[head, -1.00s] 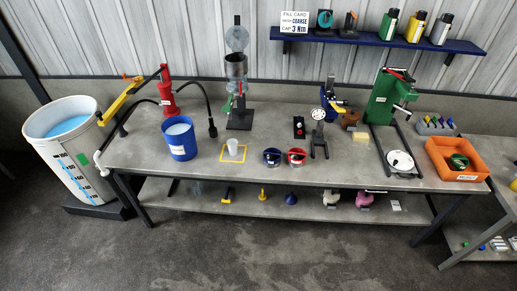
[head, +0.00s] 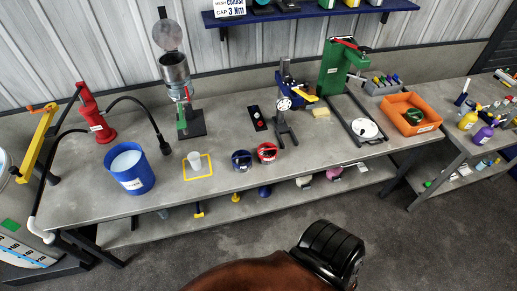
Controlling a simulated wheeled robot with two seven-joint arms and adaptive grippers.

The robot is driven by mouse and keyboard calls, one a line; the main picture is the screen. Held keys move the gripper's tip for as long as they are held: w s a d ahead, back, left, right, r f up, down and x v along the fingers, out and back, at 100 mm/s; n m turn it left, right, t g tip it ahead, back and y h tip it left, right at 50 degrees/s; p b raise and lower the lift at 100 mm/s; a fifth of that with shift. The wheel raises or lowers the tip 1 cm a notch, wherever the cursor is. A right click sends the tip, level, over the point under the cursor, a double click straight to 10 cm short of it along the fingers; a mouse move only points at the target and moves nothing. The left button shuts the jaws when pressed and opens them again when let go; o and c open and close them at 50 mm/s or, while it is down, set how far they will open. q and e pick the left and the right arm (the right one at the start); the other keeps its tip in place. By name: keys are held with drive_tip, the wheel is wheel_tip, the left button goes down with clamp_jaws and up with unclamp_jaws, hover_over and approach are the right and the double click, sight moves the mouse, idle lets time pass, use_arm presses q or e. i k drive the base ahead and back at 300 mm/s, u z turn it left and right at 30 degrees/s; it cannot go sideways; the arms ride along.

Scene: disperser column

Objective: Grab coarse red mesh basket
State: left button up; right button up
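The red mesh basket (head: 267,152) stands on the grey workbench (head: 225,185), near its front edge and around the middle of its length. It is a small round container with a dark interior. The mesh itself is too small to make out, so I cannot compare how coarse the two are. Neither of my grippers is in view.
A white cup (head: 196,162) stands in a yellow square, with a blue bucket (head: 131,172) further left. Behind are a metal disperser column (head: 176,75) and a small press (head: 284,100). An orange tray (head: 411,113) sits at the right. Bench space before the baskets is clear.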

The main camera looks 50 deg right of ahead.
sight(267, 152)
drive_tip(key=z, duration=0.6)
drive_tip(key=i, duration=1.05)
drive_tip(key=z, duration=0.75)
